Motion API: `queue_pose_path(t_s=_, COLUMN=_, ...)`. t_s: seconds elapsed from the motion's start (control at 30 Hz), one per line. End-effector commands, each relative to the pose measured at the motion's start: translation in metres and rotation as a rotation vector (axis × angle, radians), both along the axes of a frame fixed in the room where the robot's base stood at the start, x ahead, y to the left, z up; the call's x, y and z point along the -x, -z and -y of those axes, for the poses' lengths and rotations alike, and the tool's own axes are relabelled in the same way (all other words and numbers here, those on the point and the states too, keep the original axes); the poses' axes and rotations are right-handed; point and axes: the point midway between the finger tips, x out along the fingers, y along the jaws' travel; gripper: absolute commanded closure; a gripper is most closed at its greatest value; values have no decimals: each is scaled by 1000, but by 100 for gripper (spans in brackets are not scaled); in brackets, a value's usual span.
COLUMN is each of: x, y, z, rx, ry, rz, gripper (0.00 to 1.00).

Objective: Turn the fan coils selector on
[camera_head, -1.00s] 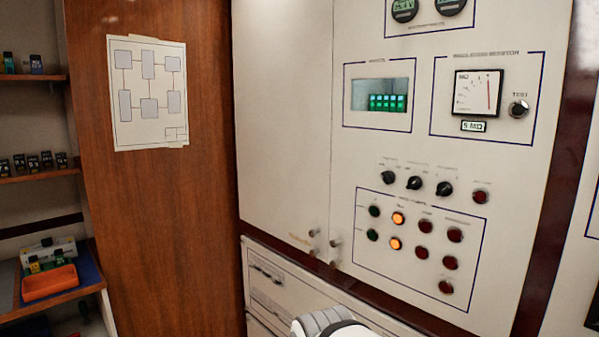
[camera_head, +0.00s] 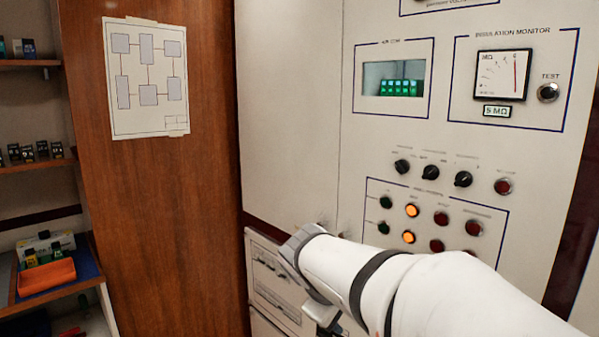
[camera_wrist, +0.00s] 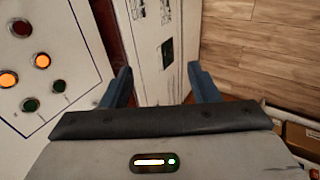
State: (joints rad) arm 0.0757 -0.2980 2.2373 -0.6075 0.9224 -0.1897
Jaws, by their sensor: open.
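Three black rotary selector knobs sit in a row on the cream panel in the head view: a left knob (camera_head: 402,167), a middle knob (camera_head: 431,172) and a right knob (camera_head: 463,179). Their small labels are too blurred to read, so I cannot tell which is the fan coils selector or its setting. My gripper (camera_wrist: 161,76) shows in the wrist view with its two blue fingers wide apart and nothing between them. It points down past the panel toward the floor. In the head view my arm reaches in below the knobs, touching none of them.
Below the knobs are green, lit orange and red lamps (camera_head: 411,210), partly hidden by my arm. A red button (camera_head: 503,187) sits right of the knobs. An insulation monitor (camera_head: 502,75) is above. Drawers (camera_head: 272,275) and shelves (camera_head: 30,167) stand left.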

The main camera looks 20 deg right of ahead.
Motion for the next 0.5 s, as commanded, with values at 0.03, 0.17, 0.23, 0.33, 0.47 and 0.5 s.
queue_pose_path(t_s=0.03, x=-19, y=-12, z=23, rx=113, ry=-43, rz=-14, gripper=45)
queue_pose_path(t_s=0.17, x=-65, y=-62, z=78, rx=439, ry=-161, rz=-75, gripper=45)
queue_pose_path(t_s=0.23, x=-87, y=-91, z=102, rx=607, ry=-210, rz=-119, gripper=45)
queue_pose_path(t_s=0.33, x=-114, y=-130, z=129, rx=822, ry=-260, rz=-187, gripper=45)
queue_pose_path(t_s=0.47, x=-138, y=-169, z=150, rx=1029, ry=-297, rz=-264, gripper=45)
queue_pose_path(t_s=0.5, x=-143, y=-177, z=154, rx=1075, ry=-304, rz=-285, gripper=45)
